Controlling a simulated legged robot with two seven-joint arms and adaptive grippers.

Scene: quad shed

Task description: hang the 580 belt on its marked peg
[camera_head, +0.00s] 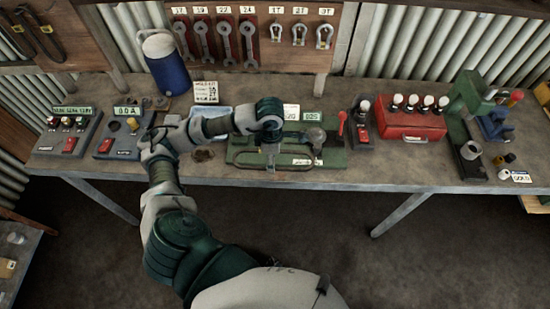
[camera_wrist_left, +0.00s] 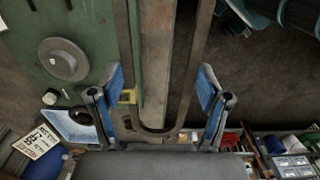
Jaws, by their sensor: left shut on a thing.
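A long brown belt loop (camera_wrist_left: 158,129) fills the middle of the left wrist view, its rounded end near the gripper and its two strands running up out of frame. A small yellow mark (camera_wrist_left: 128,97) shows on its left strand. The belt's number is not readable. I cannot make out the marked peg. My right gripper is not in view.
The green base (camera_head: 242,155) stands on the grey workbench (camera_head: 400,172). A blue jug (camera_head: 170,68), a blue tray (camera_head: 215,112) and a red case (camera_head: 410,122) stand around it. Wrenches (camera_head: 201,40) hang on the back board. Open floor (camera_head: 330,225) lies in front.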

